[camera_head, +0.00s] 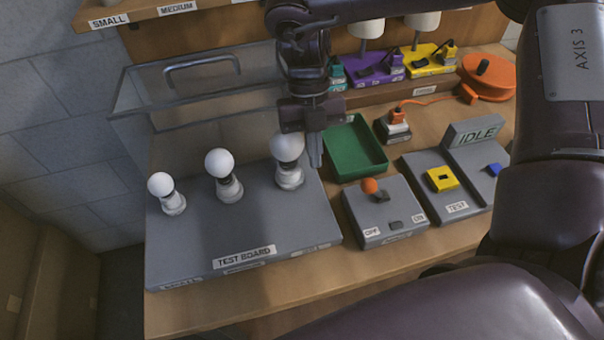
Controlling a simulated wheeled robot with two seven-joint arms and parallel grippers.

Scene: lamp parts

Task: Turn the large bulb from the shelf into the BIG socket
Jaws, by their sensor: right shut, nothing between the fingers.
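The grey test board (200,254) carries three upright white sockets in a row, each with a round white bulb in it. The largest bulb (286,147) stands in the rightmost socket (289,178). A middle-sized bulb (219,162) and a small bulb (160,184) stand in the other two. My right gripper (315,158) points down just right of the largest bulb, shut and empty. Whether it touches the bulb, and how far the bulb is seated, I cannot tell. The shelf (150,10) shows SMALL and MEDIUM labels; its right part is hidden by my arm. My left gripper is out of view.
A raised clear cover with a handle (202,64) stands behind the board. To the right are a green tray (353,148), a switch box (385,213) with OFF and ON labels, and a tester (453,190) reading IDLE. Coloured lamps and an orange reel (488,78) stand behind.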

